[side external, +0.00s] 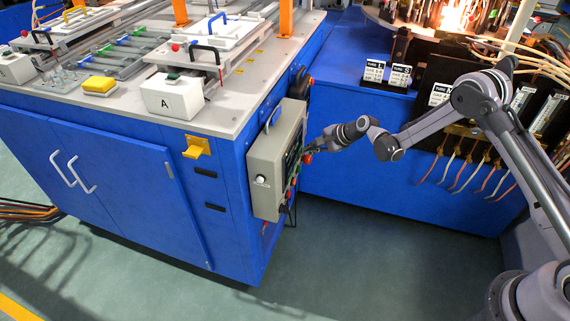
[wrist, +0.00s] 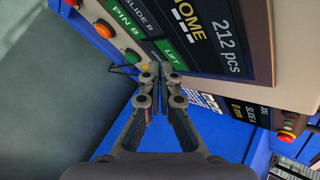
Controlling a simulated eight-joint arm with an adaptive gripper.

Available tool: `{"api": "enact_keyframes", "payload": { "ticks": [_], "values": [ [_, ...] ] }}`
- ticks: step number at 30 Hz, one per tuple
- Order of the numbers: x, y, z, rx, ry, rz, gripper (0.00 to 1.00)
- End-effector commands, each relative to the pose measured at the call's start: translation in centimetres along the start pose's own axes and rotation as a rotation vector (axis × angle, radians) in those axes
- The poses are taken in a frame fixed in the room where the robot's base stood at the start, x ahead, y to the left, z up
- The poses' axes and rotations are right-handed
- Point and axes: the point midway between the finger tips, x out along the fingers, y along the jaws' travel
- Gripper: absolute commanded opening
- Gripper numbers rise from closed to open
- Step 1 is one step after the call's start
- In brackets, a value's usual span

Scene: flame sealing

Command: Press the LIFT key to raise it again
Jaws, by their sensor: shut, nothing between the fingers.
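The grey control box (side external: 268,172) hangs on the blue cabinet's side in the side external view. Its dark screen (wrist: 222,38) fills the top of the wrist view, tilted, with "HOME" and "212 pcs" on it. A green key (wrist: 169,48), whose lettering looks like LIFT, sits at the screen's lower edge beside the PIN B key (wrist: 124,20). My gripper (wrist: 160,68) is shut and empty. Its fingertips are just below the green key in the wrist view; I cannot tell whether they touch. In the side external view my gripper (side external: 311,148) is at the box's right side.
Round buttons, including a yellow-orange one (wrist: 102,29) and a green one (wrist: 132,57), line the box's edge beside the screen. A red mushroom button (wrist: 287,134) is on another panel at the right. The blue cabinet (side external: 120,165) stands left; open floor (side external: 350,270) lies below.

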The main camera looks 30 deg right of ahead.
Motion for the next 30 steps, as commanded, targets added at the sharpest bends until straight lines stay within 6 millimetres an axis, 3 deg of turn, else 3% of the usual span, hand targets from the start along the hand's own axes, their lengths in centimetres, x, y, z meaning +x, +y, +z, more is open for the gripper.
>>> {"api": "enact_keyframes", "payload": {
  "ticks": [30],
  "values": [
    [0.64, -0.42, 0.48, 0.000, 0.000, 0.000, 0.00]
  ]
}}
